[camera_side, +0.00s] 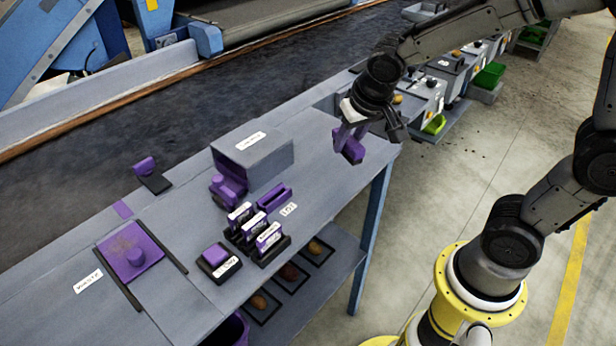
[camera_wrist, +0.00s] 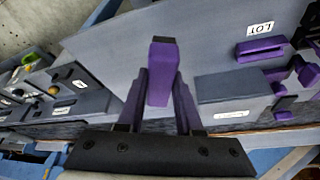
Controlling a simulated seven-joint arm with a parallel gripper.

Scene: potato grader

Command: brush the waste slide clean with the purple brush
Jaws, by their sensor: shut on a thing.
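The waste slide is a flat purple plate (camera_side: 112,248) with an upright knob, set between two dark rails at the left of the grey bench in the side view. A brownish smear lies on it behind the knob. My gripper (camera_side: 348,138) is shut on the purple brush (camera_side: 352,150), above the bench's right end, far from the slide. In the wrist view the brush (camera_wrist: 160,75) stands out between the purple fingers of my gripper (camera_wrist: 160,95), with a dark end. The slide is not clearly visible in the wrist view. The gripper hides part of the brush.
A grey box (camera_side: 265,162) stands mid-bench, between brush and slide. In front are a purple holder (camera_side: 275,197), a rack of labelled purple pieces (camera_side: 243,228) and a purple block on a black pad (camera_side: 216,262). A dark belt (camera_side: 240,75) runs behind. The bench's right end is clear.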

